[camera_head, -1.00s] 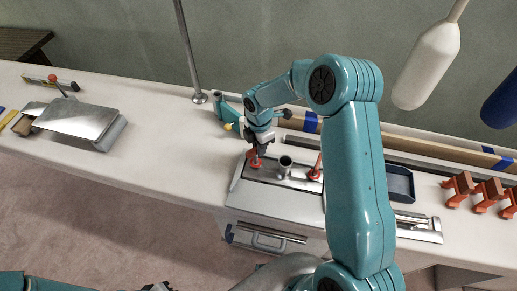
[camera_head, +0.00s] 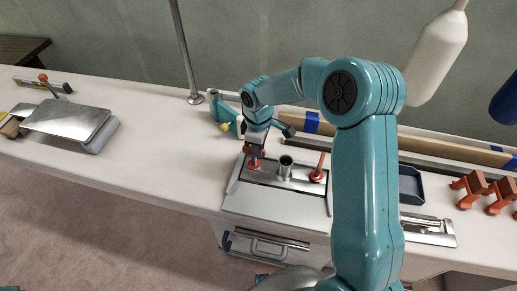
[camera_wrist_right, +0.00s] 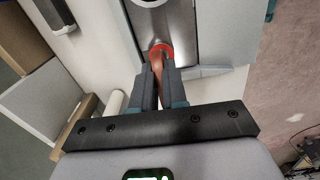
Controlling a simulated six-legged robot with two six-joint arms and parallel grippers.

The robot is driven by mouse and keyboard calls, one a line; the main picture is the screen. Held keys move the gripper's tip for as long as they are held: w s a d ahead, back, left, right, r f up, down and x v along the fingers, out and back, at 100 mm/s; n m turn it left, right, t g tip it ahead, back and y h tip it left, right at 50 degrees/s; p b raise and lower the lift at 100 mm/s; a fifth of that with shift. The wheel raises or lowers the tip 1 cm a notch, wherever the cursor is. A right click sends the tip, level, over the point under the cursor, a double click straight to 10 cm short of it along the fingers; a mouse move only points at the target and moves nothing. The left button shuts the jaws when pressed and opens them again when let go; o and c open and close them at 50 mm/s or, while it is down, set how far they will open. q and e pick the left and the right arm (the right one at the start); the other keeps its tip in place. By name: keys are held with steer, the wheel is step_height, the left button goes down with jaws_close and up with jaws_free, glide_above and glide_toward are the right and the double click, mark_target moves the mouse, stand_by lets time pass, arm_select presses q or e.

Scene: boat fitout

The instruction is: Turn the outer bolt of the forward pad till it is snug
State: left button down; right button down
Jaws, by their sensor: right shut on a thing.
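The forward pad is a grey metal plate (camera_head: 230,187) on the bench with an upright metal tube (camera_head: 286,167) at its middle. Red-collared bolts stand on both sides of the tube. My right gripper (camera_head: 255,158) is at the left bolt (camera_head: 253,167), pointing down. In the right wrist view its fingers (camera_wrist_right: 160,82) are shut on that bolt's orange-brown handle, just above the red collar (camera_wrist_right: 161,49) against the plate (camera_wrist_right: 181,30). The right bolt (camera_head: 318,173) has a tilted red handle and stands free. My left gripper is not in view.
A teal holder with a yellow tip (camera_head: 222,112) stands close behind my right gripper. A metal pole (camera_head: 185,55) rises at the back. A dark blue tray (camera_head: 411,187) and orange clamps (camera_head: 470,188) lie to the right. The bench between the pad and the left metal box is clear.

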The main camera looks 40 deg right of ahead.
steer(key=shift+m, duration=0.6)
steer(key=shift+r+b, duration=0.1)
steer(key=shift+b, duration=0.2)
steer(key=c, duration=1.2)
jaws_free()
steer(key=shift+o, duration=0.2)
step_height(320, 180, up, 16)
steer(key=shift+p, duration=0.45)
steer(key=shift+s+a, duration=0.1)
steer(key=shift+s, duration=0.05)
